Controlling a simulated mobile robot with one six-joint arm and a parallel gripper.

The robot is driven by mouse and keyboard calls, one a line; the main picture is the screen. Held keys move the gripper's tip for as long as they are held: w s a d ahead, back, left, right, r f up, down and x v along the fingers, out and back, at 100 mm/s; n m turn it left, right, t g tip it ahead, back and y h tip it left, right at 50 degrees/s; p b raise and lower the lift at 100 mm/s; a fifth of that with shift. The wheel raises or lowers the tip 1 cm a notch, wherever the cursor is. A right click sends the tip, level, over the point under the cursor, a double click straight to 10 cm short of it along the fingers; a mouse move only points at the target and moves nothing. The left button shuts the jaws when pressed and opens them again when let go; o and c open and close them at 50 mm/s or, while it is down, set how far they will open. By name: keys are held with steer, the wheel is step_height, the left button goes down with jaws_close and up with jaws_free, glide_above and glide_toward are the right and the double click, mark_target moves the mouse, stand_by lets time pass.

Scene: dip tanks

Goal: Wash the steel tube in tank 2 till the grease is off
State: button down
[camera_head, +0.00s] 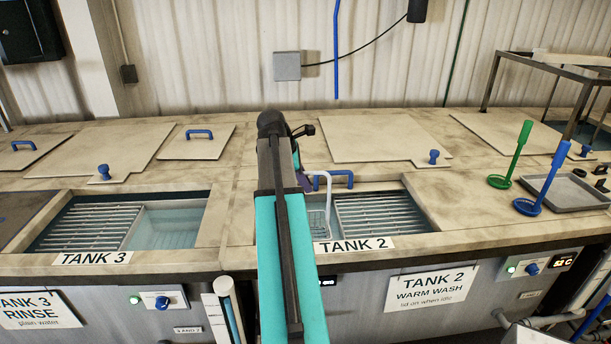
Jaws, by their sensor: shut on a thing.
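Tank 2 (430,240) is open at the centre right, with its label on the front rim. A pale wire basket (317,222) hangs in its left part, under a white hooked handle (328,190). My teal arm reaches over the front rim and covers part of the opening. My gripper (308,183) is mostly hidden behind the arm; it is shut at the top of the hooked handle. I cannot make out the steel tube or any grease; the basket's contents are too small and partly hidden.
A slatted rack (378,215) fills tank 2's right part. Tank 3 (205,235) is open at the left, with a rack and clear water. Green (517,155) and blue (546,180) ladles and a grey tray (570,192) stand right. Lids with blue handles lie behind.

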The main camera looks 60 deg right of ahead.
step_height(320, 180, down, 9)
steer(key=b, duration=0.2)
steer(key=shift+b, duration=0.35)
steer(key=shift+s+d+r, duration=0.1)
steer(key=shift+s+r, duration=0.05)
stand_by(0.5)
steer(key=shift+s+d+p, duration=0.3)
steer(key=shift+s+d, duration=0.35)
steer(key=shift+s, duration=0.25)
steer(key=shift+w, duration=0.1)
steer(key=shift+w+a+p, duration=0.3)
steer(key=shift+w+a, duration=0.45)
steer(key=shift+w, duration=0.25)
steer(key=shift+w+a+p, duration=0.3)
steer(key=shift+w+a, duration=0.4)
steer(key=shift+w, duration=0.25)
steer(key=shift+s+d, duration=0.75)
steer(key=shift+s, duration=0.25)
steer(key=shift+r, duration=0.1)
